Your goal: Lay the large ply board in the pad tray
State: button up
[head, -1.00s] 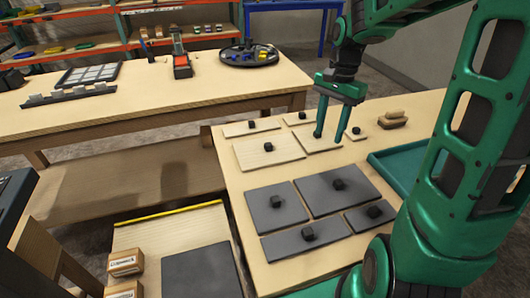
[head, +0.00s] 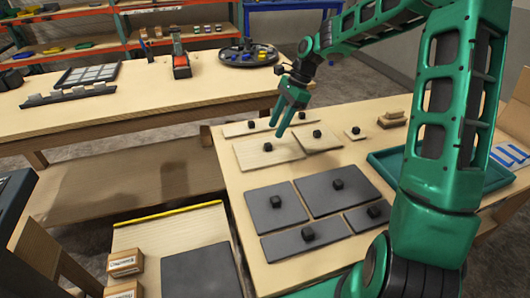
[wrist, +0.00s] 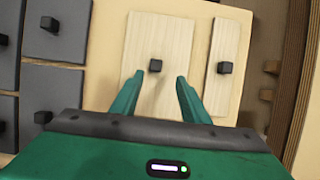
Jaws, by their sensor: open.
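The large ply board (head: 254,154) is a pale wooden plate lying flat on the near table, with a small black knob (head: 267,147) on top. In the wrist view the board (wrist: 135,45) lies under my gripper, and its knob (wrist: 155,65) shows between and just beyond the fingertips. My gripper (head: 277,130) is open and empty, pointing down above the board and apart from the knob. The fingers (wrist: 158,78) also show in the wrist view. The teal pad tray (head: 382,171) stands at the table's right, partly hidden by my arm; its visible part looks empty.
Other knobbed ply boards (head: 240,129) lie close around the large one. Several dark grey boards (head: 277,217) lie nearer me. A stack of small wooden blocks (head: 392,119) stands behind the tray. A second table (head: 130,115) stands at the back.

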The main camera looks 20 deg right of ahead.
aim_at(269, 144)
jog(key=shift+s+a+x, duration=0.1)
jog(key=shift+s+x, duration=0.05)
jog(key=shift+x, duration=0.9)
jog(key=shift+s+a+x, duration=0.1)
jog(key=shift+s+x, duration=0.05)
jog(key=shift+x, duration=0.95)
jog(key=shift+s+a+x, duration=0.1)
jog(key=shift+s+x, duration=0.05)
jog(key=shift+x, duration=0.9)
jog(key=shift+r, duration=0.1)
jog(key=shift+c, duration=0.2)
grip_shut()
